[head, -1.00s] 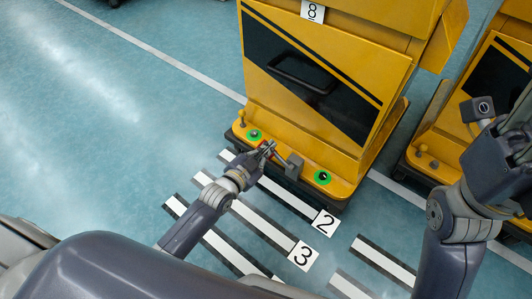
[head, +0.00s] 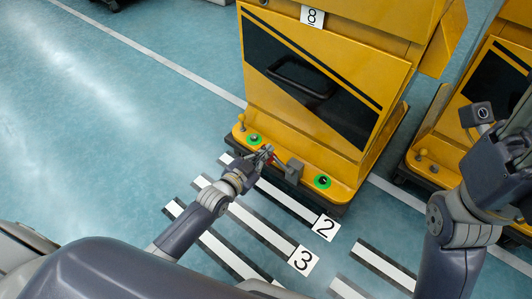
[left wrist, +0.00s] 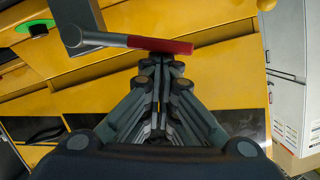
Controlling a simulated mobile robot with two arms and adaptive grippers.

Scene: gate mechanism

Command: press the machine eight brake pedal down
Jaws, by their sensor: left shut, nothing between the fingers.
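Machine eight (head: 262,75) is a yellow cabinet with a white "8" label (head: 312,16). On its low front ledge a brake pedal shows as a grey block with a bar and red end (head: 273,159). In the left wrist view the red-ended bar (left wrist: 160,45) lies across the picture at the fingertips. My left gripper (head: 265,151) is shut and empty, at the red end, which its fingers partly hide in the head view. Its fingertips (left wrist: 160,62) appear just below the red part; I cannot tell whether they touch. My right arm shows at the right, its fingers out of view.
Green-ringed controls (head: 254,139) and (head: 322,182) sit on the ledge either side of the pedal. A small yellow knob lever (head: 241,121) stands at its left end. Another yellow machine (head: 430,150) stands to the right. Striped floor markings (head: 265,225) lie before machine eight; floor to the left is clear.

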